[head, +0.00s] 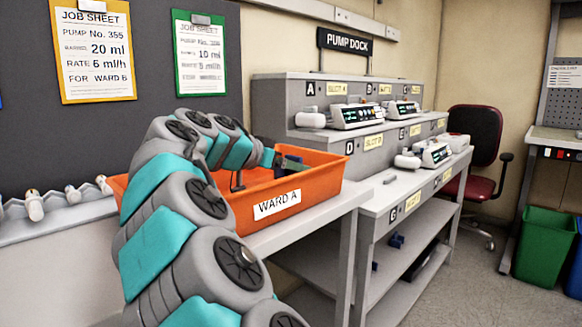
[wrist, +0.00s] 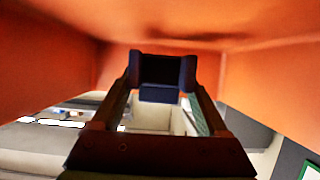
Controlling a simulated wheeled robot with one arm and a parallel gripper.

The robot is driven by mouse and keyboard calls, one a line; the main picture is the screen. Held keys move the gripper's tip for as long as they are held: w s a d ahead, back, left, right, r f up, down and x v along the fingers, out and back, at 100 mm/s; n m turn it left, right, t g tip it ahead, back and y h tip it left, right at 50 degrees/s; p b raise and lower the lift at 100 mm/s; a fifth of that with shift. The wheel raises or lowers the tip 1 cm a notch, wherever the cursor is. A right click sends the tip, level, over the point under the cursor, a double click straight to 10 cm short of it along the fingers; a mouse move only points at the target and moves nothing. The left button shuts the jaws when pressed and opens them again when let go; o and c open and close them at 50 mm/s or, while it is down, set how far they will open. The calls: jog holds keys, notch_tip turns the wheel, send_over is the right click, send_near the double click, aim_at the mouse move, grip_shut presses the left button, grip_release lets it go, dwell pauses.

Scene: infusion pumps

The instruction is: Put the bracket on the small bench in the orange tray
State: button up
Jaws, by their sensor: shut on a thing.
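The orange tray (head: 318,184), labelled WARD A, stands on a light bench at the centre of the head view. My arm arches over its near side. My gripper (wrist: 162,68) is shut on a dark blue bracket (wrist: 160,96), which sits between the fingertips in the wrist view. The tray's orange walls (wrist: 40,50) surround the fingers on the left, top and right of that view. In the head view my arm hides part of the tray, and the fingertips are hard to make out. I cannot tell whether the bracket touches the tray floor.
The grey pump dock (head: 275,105) with several white pumps stands right of the tray. Small blue parts (head: 397,240) lie on its lower shelf. A red chair (head: 474,150) and a green bin (head: 545,243) are farther right. Job sheets (head: 92,50) hang on the wall behind.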

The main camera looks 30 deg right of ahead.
jog(key=o, duration=1.4)
jog(key=shift+r, duration=0.15)
jog(key=shift+r+p, duration=0.25)
jog(key=shift+p, duration=0.1)
jog(key=v, duration=1.2)
jog(key=shift+r+b, duration=0.2)
jog(key=shift+b, duration=0.15)
